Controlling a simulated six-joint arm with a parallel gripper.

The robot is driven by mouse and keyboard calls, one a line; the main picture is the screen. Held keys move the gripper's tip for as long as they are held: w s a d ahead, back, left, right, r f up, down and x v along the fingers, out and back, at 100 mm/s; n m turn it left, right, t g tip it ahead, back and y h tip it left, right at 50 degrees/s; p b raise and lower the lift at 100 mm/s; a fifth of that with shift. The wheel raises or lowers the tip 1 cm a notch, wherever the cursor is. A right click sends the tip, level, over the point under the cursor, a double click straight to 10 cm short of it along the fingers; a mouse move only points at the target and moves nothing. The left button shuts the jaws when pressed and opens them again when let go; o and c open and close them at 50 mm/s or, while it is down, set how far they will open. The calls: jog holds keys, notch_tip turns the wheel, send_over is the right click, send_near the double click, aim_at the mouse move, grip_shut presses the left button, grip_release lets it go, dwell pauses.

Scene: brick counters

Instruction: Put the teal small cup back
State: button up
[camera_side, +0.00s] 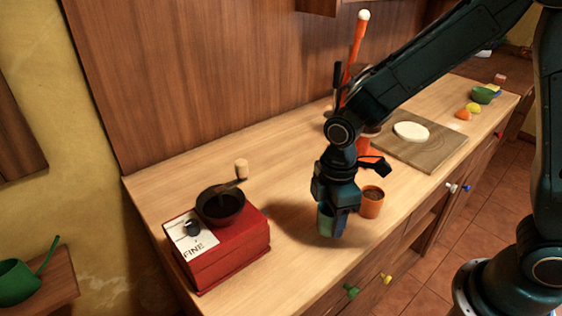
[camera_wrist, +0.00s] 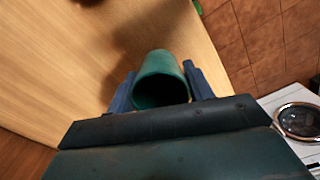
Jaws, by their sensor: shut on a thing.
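The teal small cup (camera_wrist: 160,78) is between the two fingers of my gripper (camera_wrist: 160,92) in the wrist view, with its dark open mouth facing the camera. In the side view my gripper (camera_side: 334,222) points down near the counter's front edge, shut on the teal cup (camera_side: 325,218), which is partly hidden by a finger. I cannot tell whether the cup touches the counter. An orange cup (camera_side: 371,202) with brown contents stands just right of my gripper.
A red grinder (camera_side: 228,252) marked FINE stands to the left on the wooden counter (camera_side: 290,262). A board (camera_side: 437,147) with a pale round piece (camera_side: 411,131) lies to the right. An orange lever device (camera_side: 357,45) stands behind my arm. Counter between grinder and gripper is clear.

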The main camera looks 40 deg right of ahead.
aim_at(330, 225)
jog(key=shift+f, duration=1.5)
jog(key=shift+f, duration=0.15)
jog(key=o, duration=1)
notch_tip(330, 225, up, 12)
jog(key=shift+f, duration=0.1)
jog(key=shift+r, duration=0.25)
jog(key=shift+d+r, duration=0.1)
